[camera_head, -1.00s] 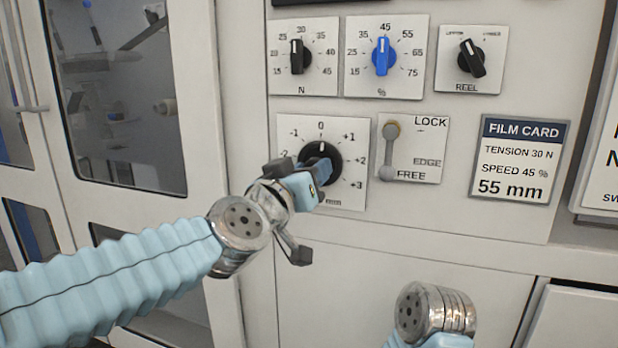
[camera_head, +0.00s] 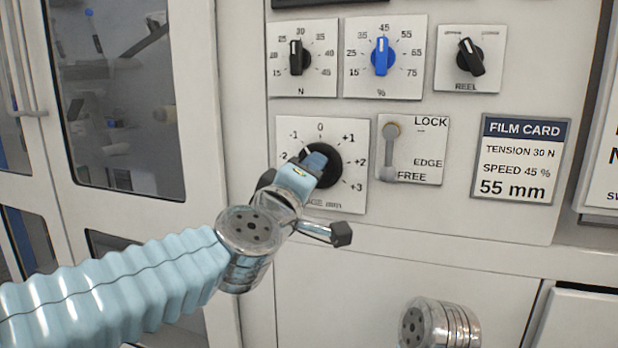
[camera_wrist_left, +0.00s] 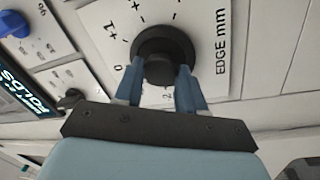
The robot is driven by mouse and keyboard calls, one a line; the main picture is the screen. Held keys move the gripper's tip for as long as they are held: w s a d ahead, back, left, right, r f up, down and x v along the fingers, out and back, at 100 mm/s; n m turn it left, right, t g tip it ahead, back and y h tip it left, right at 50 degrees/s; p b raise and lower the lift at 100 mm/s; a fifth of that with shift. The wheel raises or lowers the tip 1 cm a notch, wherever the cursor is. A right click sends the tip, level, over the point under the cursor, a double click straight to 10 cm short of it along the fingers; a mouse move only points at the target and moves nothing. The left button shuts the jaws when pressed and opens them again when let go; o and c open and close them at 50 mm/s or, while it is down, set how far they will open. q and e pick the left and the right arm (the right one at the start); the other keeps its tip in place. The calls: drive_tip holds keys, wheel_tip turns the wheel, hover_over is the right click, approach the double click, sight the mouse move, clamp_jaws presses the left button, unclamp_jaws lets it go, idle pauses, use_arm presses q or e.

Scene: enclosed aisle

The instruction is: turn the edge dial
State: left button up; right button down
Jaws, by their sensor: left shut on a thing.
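In the left wrist view, the blue fingers of the left gripper (camera_wrist_left: 160,77) stand on both sides of the grip of the black dial (camera_wrist_left: 165,47). My right gripper is out of view.
A grey lever (camera_head: 390,152) beside the dial hangs down towards FREE. Above are the N knob (camera_head: 297,57), blue % knob (camera_head: 382,56) and REEL knob (camera_head: 470,57). The film card (camera_head: 518,160) at right reads 30 N, 45 %, 55 mm.

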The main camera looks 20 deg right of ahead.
use_arm(q)
drive_tip(key=shift+n, duration=0.5)
drive_tip(key=o, duration=1.1)
drive_tip(key=shift+c, duration=0.2)
drive_tip(key=b+v, duration=0.1)
drive_tip(key=v, duration=1.2)
drive_tip(key=shift+s, duration=0.4)
drive_tip(key=shift+a+f, duration=0.1)
drive_tip(key=shift+a, duration=0.05)
